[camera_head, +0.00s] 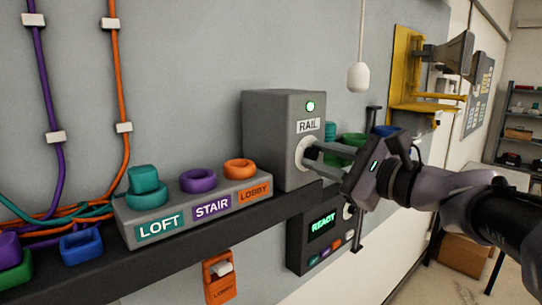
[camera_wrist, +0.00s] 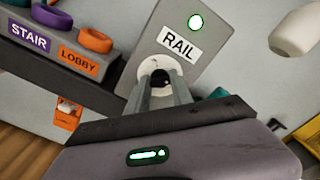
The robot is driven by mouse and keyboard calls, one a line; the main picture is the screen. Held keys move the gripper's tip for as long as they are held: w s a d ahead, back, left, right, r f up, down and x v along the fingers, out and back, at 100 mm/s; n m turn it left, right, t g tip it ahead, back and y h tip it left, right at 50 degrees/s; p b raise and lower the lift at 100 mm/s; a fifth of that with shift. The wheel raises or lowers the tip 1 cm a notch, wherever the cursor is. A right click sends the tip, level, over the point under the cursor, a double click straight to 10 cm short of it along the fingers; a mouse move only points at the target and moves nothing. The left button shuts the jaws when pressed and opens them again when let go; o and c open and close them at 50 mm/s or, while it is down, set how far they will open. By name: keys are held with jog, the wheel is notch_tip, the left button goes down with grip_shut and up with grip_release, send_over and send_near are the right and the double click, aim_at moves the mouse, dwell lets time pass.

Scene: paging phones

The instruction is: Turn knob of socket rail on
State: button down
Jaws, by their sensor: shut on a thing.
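The socket rail is a grey box (camera_head: 270,130) labelled RAIL on a dark shelf in the head view, with a lit green lamp (camera_head: 310,106) above the label. The lamp also glows in the wrist view (camera_wrist: 195,22). A round pale dial plate (camera_head: 299,150) sits on the box's face below the label. My gripper (camera_head: 312,153) reaches the plate from the right, its fingers shut on the knob at its centre. In the wrist view the fingers (camera_wrist: 160,85) meet over the plate, with a dark part between them. The knob is mostly hidden by the fingers, so its angle is unclear.
Left of the box, a block labelled LOFT (camera_head: 160,229), STAIR and LOBBY carries teal, purple and orange rings. A white pull (camera_head: 358,76) hangs above my gripper. A yellow bracket (camera_head: 408,75) with a horn is at the right.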

jog(key=c, duration=1.1)
grip_release()
jog(key=b+v, duration=0.1)
jog(key=v, duration=1.6)
jog(key=shift+s+d+b, duration=0.1)
jog(key=shift+s+b, duration=0.05)
jog(key=shift+b, duration=0.15)
